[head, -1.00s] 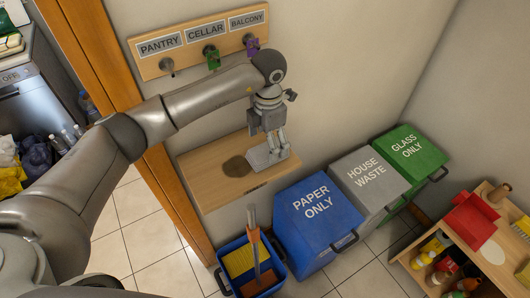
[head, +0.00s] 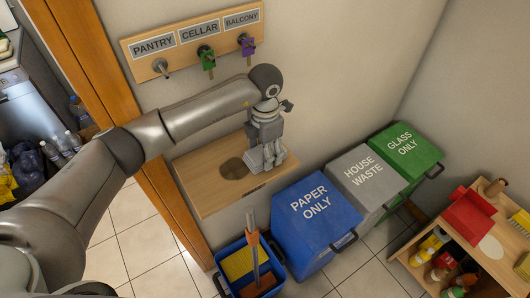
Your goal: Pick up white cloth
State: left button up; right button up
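The white cloth (head: 257,162), pale grey in this light, lies on the wooden wall shelf (head: 210,197), right of a dark brown round patch. My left gripper (head: 266,156) points down over the cloth, with its fingertips at it. The gripper's body and fingers hide part of the cloth, and I cannot tell whether the fingers are closed on it. My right gripper is not in view.
Above hangs a key rack (head: 192,42) with a green and a purple key tag. Below stand a blue bucket (head: 233,288) with a handled tool, a blue paper bin (head: 316,225), a grey bin (head: 366,182) and a green bin (head: 406,155). A wooden cart (head: 500,262) stands at right.

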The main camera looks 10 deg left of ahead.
pick_arm(q)
jog(key=shift+w+r+b, duration=0.1)
jog(key=shift+r+b, duration=0.3)
jog(key=shift+b, duration=0.25)
jog(key=shift+s+a+r+b, duration=0.1)
jog(key=shift+r+b, duration=0.25)
jog(key=shift+r, duration=0.25)
jog(key=shift+s+a+r+b, duration=0.1)
jog(key=shift+r+b, duration=0.25)
jog(key=shift+r, duration=0.2)
jog(key=s+r, duration=0.1)
jog(key=r, duration=0.1)
jog(key=s+a+r+b, duration=0.1)
jog(key=s, duration=0.1)
jog(key=s+r+b, duration=0.1)
jog(key=r, duration=0.1)
jog(key=shift+s+a+r, duration=0.15)
jog(key=shift+s+r, duration=0.15)
jog(key=shift+r, duration=0.05)
jog(key=s+a+r+b, duration=0.2)
jog(key=s+r, duration=0.2)
jog(key=s, duration=0.4)
jog(key=shift+s+a, duration=0.2)
jog(key=shift+s, duration=0.1)
